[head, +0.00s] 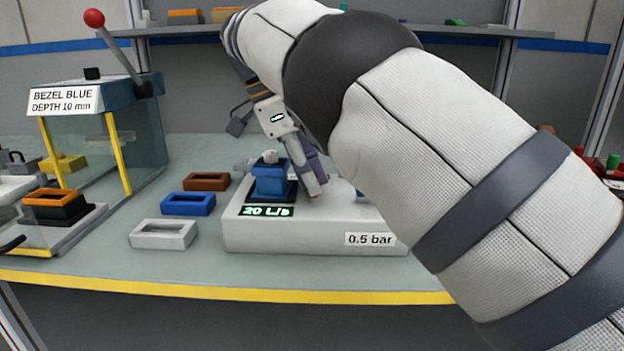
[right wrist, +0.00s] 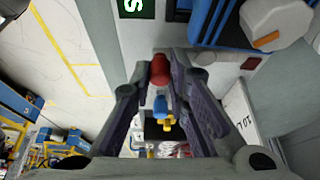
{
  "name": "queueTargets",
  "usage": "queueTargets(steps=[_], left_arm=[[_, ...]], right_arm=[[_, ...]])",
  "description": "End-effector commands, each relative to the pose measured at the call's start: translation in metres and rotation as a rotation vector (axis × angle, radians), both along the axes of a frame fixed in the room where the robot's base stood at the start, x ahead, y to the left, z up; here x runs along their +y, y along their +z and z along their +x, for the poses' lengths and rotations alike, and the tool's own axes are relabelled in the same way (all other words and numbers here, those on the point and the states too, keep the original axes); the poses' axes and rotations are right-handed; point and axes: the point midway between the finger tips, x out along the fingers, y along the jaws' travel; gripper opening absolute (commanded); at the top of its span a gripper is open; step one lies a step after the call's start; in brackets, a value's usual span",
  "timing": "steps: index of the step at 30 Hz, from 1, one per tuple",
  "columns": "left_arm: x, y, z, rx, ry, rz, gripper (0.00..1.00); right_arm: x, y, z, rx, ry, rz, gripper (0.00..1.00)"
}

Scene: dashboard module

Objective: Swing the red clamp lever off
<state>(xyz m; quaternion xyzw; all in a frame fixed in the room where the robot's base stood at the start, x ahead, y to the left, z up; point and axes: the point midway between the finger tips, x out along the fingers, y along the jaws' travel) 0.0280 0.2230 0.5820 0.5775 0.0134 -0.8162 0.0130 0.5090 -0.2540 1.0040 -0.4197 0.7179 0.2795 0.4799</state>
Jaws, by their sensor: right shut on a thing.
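My right gripper (head: 316,188) reaches down at the right side of a blue block (head: 270,182) on the white test fixture (head: 310,238). In the right wrist view its fingertips (right wrist: 166,72) close around a red rounded piece (right wrist: 160,68), which looks like the grip of the red clamp lever. The rest of the lever is hidden, and in the head view the fingers and arm cover it. The blue block also shows at the top of the wrist view (right wrist: 222,22), with a pale knob-like part on it. My left gripper is not in view.
Brown (head: 206,181), blue (head: 187,204) and white (head: 164,234) bezel frames lie left of the fixture. A press (head: 90,150) with a red-knobbed lever (head: 94,18) stands at the left. The fixture carries a "20 L/s" display (head: 266,211) and a "0.5 bar" label (head: 369,239).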

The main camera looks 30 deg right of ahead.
Motion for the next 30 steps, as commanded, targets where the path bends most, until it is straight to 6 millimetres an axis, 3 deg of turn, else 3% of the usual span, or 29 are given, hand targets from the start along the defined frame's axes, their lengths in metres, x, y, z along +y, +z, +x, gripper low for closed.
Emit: queueTargets(steps=[20, 21, 23, 30], left_arm=[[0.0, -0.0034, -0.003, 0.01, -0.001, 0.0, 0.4], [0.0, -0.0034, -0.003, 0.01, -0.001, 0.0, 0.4], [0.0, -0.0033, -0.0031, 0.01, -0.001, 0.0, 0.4], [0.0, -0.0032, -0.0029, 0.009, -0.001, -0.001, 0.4]], right_arm=[[0.0026, -0.0017, 0.0011, 0.004, -0.053, 0.003, 0.0], [0.0026, -0.0017, 0.0011, 0.004, -0.052, 0.004, 0.22], [0.0025, -0.0016, 0.0012, 0.004, -0.052, 0.004, 0.36], [0.0021, -0.0007, 0.0013, 0.001, -0.052, 0.002, 0.36]])
